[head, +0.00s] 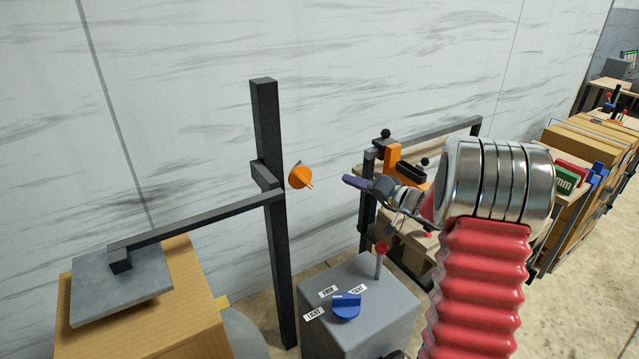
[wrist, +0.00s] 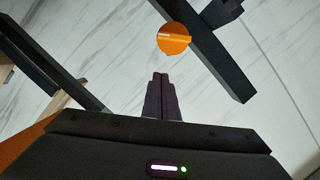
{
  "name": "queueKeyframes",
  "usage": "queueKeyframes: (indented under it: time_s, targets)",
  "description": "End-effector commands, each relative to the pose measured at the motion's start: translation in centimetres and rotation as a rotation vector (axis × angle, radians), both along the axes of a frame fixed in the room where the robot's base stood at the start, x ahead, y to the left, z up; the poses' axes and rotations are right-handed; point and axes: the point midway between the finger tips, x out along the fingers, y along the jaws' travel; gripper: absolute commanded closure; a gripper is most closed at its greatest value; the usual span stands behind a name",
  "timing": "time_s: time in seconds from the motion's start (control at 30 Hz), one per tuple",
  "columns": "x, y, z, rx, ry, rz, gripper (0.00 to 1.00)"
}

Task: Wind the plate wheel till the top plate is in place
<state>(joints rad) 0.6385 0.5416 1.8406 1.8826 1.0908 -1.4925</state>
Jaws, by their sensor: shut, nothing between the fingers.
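An orange wheel (head: 300,177) with a small pointer sits on the side of a black upright post (head: 264,120). The wheel also shows in the wrist view (wrist: 174,38), just beyond my fingertips. A black arm runs left from the post to a grey flat plate (head: 115,285), which is over a wooden box (head: 190,275). I cannot tell whether plate and box touch. My gripper (head: 347,180) points left at the wheel, with a gap between them in the head view. In the wrist view my gripper (wrist: 161,76) has its fingers together, with nothing between them.
A grey box (head: 385,290) with a blue knob (head: 346,307), paper labels and a red-tipped lever (head: 381,248) stands below my arm. Behind my arm is a bench with an orange-and-black fixture and a black rail (head: 430,137). A marbled wall (head: 180,90) stands close behind the post.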

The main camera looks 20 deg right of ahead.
Motion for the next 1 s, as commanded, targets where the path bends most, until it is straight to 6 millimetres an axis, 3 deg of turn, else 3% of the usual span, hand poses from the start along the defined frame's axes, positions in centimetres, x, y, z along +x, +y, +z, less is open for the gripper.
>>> queueKeyframes:
  time_s: [0.37,1.0]
  targets:
    - [1.3,0.7,-0.2,0.000,0.000,0.004,1.00]
    - [8.8,3.8,-1.5,0.001,0.001,0.003,1.00]
